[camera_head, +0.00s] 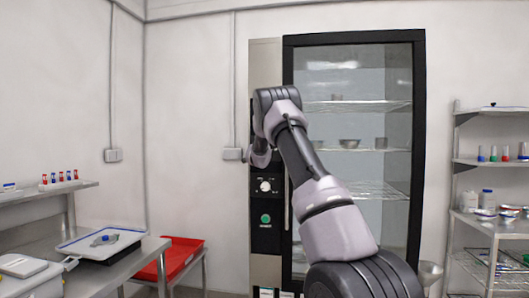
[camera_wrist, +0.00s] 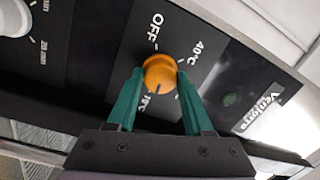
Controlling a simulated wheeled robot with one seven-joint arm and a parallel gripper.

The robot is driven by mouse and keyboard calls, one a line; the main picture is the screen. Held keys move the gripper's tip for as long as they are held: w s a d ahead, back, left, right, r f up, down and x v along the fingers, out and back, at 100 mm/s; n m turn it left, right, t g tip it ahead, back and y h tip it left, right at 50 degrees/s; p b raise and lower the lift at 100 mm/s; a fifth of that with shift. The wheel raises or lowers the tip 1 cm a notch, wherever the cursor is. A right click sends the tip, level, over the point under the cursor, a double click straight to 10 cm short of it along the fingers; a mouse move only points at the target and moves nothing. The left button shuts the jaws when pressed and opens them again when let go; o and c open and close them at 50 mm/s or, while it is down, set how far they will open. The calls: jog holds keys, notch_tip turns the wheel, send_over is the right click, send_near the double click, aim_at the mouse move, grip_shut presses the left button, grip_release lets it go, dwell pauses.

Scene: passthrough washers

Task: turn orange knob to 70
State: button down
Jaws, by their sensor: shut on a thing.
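The orange knob (camera_wrist: 160,74) sits on a black control panel (camera_wrist: 225,75) in the wrist view. White marks around it read OFF at upper left and 40°C at upper right. Another label at lower left looks like 70°C, and one at lower right is partly hidden by a finger. A dark pointer line on the knob points down in the picture, close to the lower-left label. My gripper (camera_wrist: 160,79) has its green fingers shut on the knob, one on each side. In the head view my arm hides the orange knob and the gripper tips.
The panel belongs to a tall glass-door cabinet (camera_head: 419,130) with wire shelves. Steel shelving (camera_head: 484,162) stands at right. A table with a tray (camera_head: 75,243) and a red bin (camera_head: 180,258) stand at left.

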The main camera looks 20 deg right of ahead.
jog(key=shift+f+m, duration=0.1)
jog(key=shift+m, duration=0.3)
jog(key=shift+c, duration=1.5)
grip_release()
jog(key=v, duration=1)
jog(key=shift+s+a, duration=0.2)
jog(key=shift+s, duration=0.15)
jog(key=shift+f, duration=0.1)
